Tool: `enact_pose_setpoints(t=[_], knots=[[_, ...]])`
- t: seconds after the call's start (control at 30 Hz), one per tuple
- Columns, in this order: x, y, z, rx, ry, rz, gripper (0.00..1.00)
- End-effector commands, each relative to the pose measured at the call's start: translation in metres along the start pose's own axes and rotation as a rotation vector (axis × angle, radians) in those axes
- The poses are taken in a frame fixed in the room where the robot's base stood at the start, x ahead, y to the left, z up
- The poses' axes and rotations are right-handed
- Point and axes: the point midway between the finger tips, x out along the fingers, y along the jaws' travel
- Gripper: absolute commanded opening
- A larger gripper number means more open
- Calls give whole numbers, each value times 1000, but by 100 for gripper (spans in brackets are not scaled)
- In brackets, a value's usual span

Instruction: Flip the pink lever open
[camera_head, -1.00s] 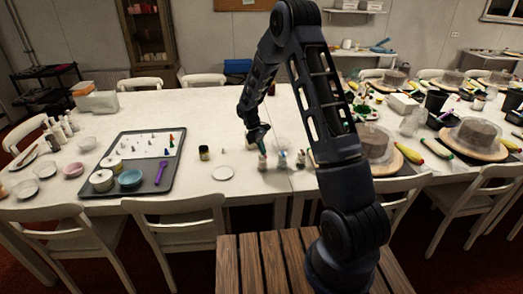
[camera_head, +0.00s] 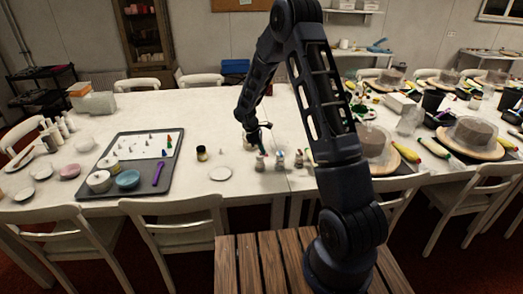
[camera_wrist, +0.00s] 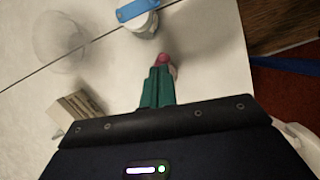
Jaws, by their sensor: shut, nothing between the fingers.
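A small pink part (camera_wrist: 161,59), which looks like the pink lever, shows just past my fingertips in the wrist view. A pale body is partly visible beside it, and my fingers hide the rest. I cannot tell whether the lever is up or down, or whether my fingers touch it. My gripper (camera_wrist: 157,74) has green fingers, shut with nothing between them. In the head view my gripper (camera_head: 262,137) is over the table, just behind a row of small containers (camera_head: 280,160). The lever is too small to make out there.
A white container with a blue top (camera_wrist: 138,14) stands close by in the wrist view. A clear round vessel (camera_wrist: 60,40) and a pale ridged block (camera_wrist: 75,112) are at the left.

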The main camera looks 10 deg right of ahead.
Motion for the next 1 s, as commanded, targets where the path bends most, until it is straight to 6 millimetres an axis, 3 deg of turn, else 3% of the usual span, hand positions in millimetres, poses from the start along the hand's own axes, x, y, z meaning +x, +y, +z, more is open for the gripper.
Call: enact_pose_setpoints(t=[1.0], knots=[[3,6,7,-407,0,160,0]])
